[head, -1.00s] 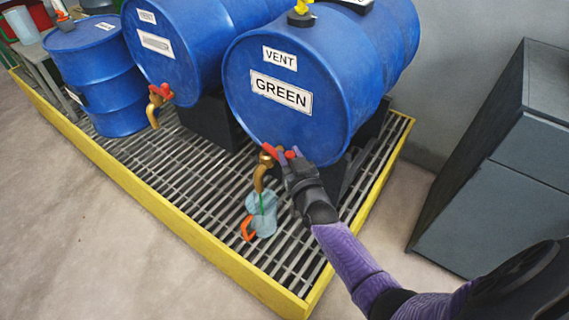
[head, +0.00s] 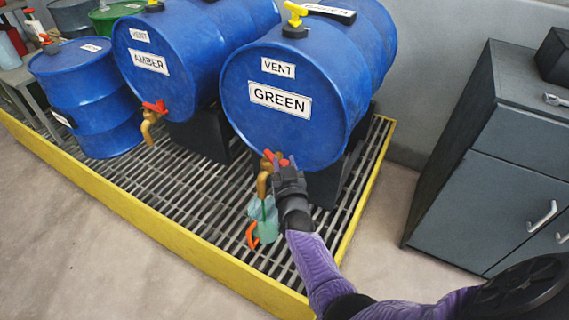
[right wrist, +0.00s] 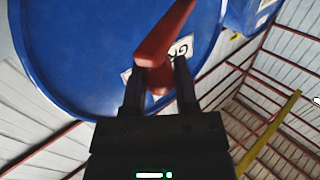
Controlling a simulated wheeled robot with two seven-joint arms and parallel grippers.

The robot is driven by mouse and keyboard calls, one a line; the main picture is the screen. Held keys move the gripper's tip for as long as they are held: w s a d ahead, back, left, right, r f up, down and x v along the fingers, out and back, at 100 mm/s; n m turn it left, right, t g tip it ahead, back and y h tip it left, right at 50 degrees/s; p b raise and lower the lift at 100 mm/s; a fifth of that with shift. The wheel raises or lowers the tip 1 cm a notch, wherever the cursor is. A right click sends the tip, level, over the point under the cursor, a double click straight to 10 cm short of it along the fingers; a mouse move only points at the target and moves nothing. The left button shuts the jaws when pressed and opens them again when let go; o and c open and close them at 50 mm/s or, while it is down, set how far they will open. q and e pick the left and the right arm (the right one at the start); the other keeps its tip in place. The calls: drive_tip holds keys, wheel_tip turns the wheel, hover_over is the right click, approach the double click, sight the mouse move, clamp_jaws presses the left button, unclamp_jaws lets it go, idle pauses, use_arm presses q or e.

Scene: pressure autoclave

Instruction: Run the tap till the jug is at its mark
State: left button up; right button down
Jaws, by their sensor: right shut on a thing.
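The blue drum labelled GREEN (head: 300,125) lies on its side with a brass tap (head: 263,182) low on its front. The tap's red handle (head: 268,156) is held by my right gripper (head: 282,163); in the right wrist view the red lever (right wrist: 163,42) sits between the two dark fingers (right wrist: 160,88). A thin green stream runs from the spout into the translucent jug (head: 268,226), which stands below on the grating. The jug has an orange handle (head: 251,236) and looks green inside. I cannot make out its mark or exact level. My left gripper is out of view.
A second drum, labelled AMBER (head: 150,90), lies to the left with its own red-handled tap (head: 150,118). An upright blue drum (head: 85,95) stands further left. A yellow edge (head: 150,215) bounds the grating. A grey cabinet (head: 500,150) stands at right; the floor in front is clear.

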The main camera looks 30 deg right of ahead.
drive_tip(key=shift+c, duration=2)
unclamp_jaws()
drive_tip(key=shift+s+r+p, duration=0.1)
drive_tip(key=shift+s+p, duration=0.15)
drive_tip(key=shift+p, duration=0.05)
use_arm(q)
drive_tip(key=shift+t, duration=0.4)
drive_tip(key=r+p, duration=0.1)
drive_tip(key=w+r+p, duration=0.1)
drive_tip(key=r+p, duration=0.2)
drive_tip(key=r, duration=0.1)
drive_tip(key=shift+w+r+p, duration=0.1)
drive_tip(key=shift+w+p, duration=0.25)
drive_tip(key=shift+p, duration=0.05)
use_arm(e)
drive_tip(key=v, duration=0.9)
drive_tip(key=shift+s, duration=0.2)
drive_tip(key=shift+a, duration=0.1)
